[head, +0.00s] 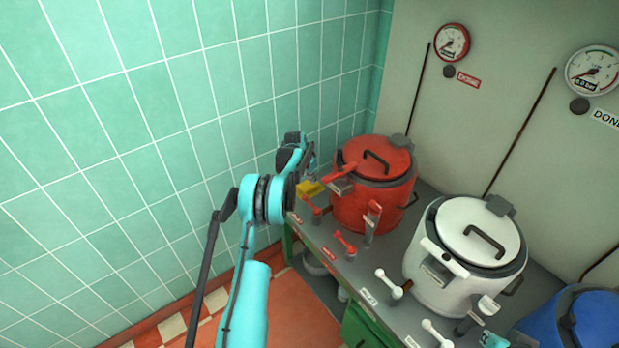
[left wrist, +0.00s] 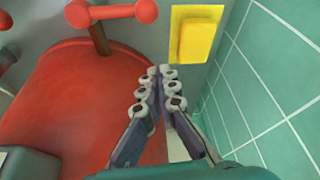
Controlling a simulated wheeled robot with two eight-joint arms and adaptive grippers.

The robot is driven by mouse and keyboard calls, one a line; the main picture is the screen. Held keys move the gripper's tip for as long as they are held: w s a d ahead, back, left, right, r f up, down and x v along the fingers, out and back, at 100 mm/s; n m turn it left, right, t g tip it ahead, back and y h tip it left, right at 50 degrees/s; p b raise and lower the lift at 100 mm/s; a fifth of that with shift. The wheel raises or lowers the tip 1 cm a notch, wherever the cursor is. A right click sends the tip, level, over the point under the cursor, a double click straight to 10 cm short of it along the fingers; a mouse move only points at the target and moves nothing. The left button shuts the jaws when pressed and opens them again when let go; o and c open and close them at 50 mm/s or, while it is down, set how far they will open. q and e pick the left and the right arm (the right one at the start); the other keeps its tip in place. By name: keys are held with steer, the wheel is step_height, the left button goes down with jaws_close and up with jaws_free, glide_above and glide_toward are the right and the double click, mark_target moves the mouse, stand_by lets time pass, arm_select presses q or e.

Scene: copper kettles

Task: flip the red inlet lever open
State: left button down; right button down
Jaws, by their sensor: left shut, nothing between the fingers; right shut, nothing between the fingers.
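I cannot read which is the inlet. My left gripper (head: 309,163) is shut and empty, just left of the kettle. In the left wrist view its fingertips (left wrist: 157,82) are together beside the red kettle (left wrist: 70,110). They are apart from the red lever (left wrist: 110,14) above. My right gripper's fingers are not seen.
A yellow block (head: 309,189) is near my left gripper; it also shows in the left wrist view (left wrist: 196,38). A green tiled wall (head: 150,130) is close on the left. White (head: 465,265) and blue (head: 590,325) kettles stand to the right.

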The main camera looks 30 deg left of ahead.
mark_target(311, 204)
arm_select(q)
steer(key=f+b, duration=0.1)
steer(key=s+f, duration=0.1)
steer(key=f, duration=0.1)
steer(key=s+f+b, duration=0.1)
steer(key=f, duration=0.1)
steer(key=shift+s+a+b, duration=0.2)
steer(key=shift+a+b, duration=0.05)
steer(key=shift+b, duration=0.1)
steer(key=shift+d+r, duration=0.1)
